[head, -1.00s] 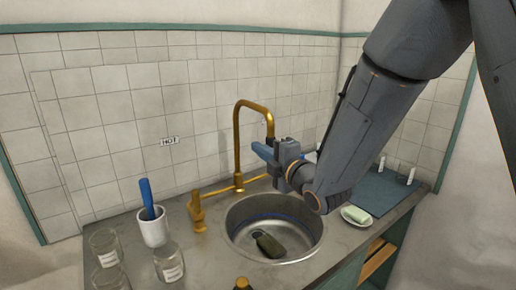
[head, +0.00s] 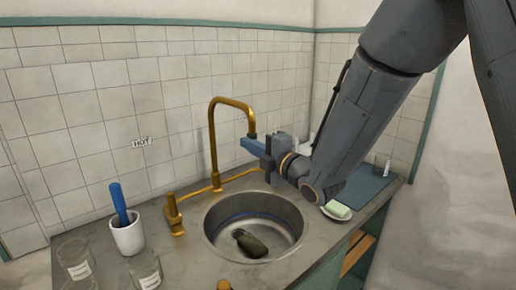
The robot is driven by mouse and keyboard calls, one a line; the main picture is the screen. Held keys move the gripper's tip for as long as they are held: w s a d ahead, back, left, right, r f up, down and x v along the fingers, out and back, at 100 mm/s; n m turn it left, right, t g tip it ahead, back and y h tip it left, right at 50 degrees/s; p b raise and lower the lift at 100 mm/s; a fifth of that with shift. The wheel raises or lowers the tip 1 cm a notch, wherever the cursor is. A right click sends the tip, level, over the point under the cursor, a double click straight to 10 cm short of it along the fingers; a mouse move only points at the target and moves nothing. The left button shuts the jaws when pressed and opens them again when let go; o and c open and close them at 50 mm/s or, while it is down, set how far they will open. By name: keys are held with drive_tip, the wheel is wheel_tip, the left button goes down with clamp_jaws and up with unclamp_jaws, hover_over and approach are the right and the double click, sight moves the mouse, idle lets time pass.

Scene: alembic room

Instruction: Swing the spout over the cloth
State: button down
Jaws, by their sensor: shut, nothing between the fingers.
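The brass spout (head: 232,101) rises behind the sink in a tall arch. Its outlet end hangs over the back of the basin. The cloth (head: 366,186) appears to be the flat blue sheet on the counter to the right of the sink. My arm partly covers its left side. My gripper (head: 248,146) is at the spout's outlet end, with blue fingers pointing left. The fingers are shut with nothing between them. They overlap the outlet in the picture; I cannot tell whether they touch it.
The round steel sink (head: 216,236) holds a dark green bottle-like object (head: 250,243). A brass handle (head: 174,213) and a white cup (head: 129,236) with a blue-handled tool stand left. Glass jars (head: 145,270) are front left. A soap dish (head: 337,211) sits right, near my arm.

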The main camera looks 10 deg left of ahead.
drive_tip(key=shift+w+d+t, duration=0.3)
drive_tip(key=s+d+b, duration=0.4)
drive_tip(key=s+d, duration=0.1)
drive_tip(key=s, duration=0.3)
drive_tip(key=w+d+f+m+g+h, duration=0.1)
drive_tip(key=d+f+m+h, duration=0.55)
drive_tip(key=d, duration=0.35)
drive_tip(key=w+d+f+m+g+h, duration=0.1)
drive_tip(key=d+f+m+h, duration=0.4)
drive_tip(key=d+f+m, duration=0.4)
drive_tip(key=s+d+f+m+g+h, duration=0.1)
drive_tip(key=s+d+f+m+g, duration=0.2)
drive_tip(key=s+d+m, duration=0.3)
drive_tip(key=s+d+f+m+g+h, duration=0.1)
drive_tip(key=s+d+f+m+g, duration=0.2)
drive_tip(key=s, duration=0.9)
drive_tip(key=d+m+g, duration=0.3)
drive_tip(key=d, duration=0.1)
drive_tip(key=shift+f+m+h, duration=0.35)
